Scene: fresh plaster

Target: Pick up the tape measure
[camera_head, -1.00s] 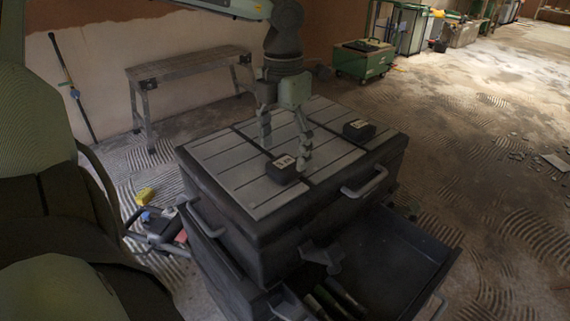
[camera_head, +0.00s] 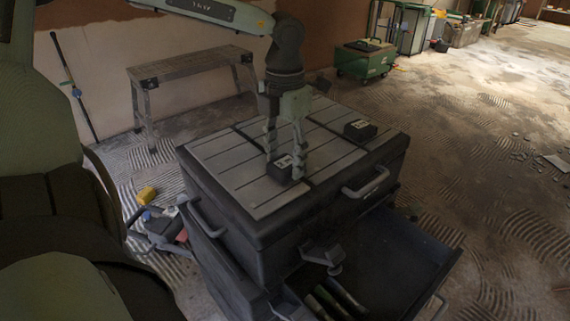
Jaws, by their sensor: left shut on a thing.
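The tape measure (camera_head: 281,171) is a small dark block with a pale label on the slatted top of the tool chest (camera_head: 222,165). My left gripper (camera_head: 284,167) comes down from above, with one finger on each side of it. The fingers are closed on the tape measure, which looks to be still at the height of the chest top. A second, similar dark block with a pale label (camera_head: 360,130) lies farther right on the chest top. My right gripper is not in view.
An open drawer (camera_head: 405,250) with several tools juts from the chest's front right. Handles (camera_head: 365,183) stick out from its sides. A step bench (camera_head: 190,66) stands behind, and a green wheeled box (camera_head: 364,60) at the back. Floor on the right is mostly clear.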

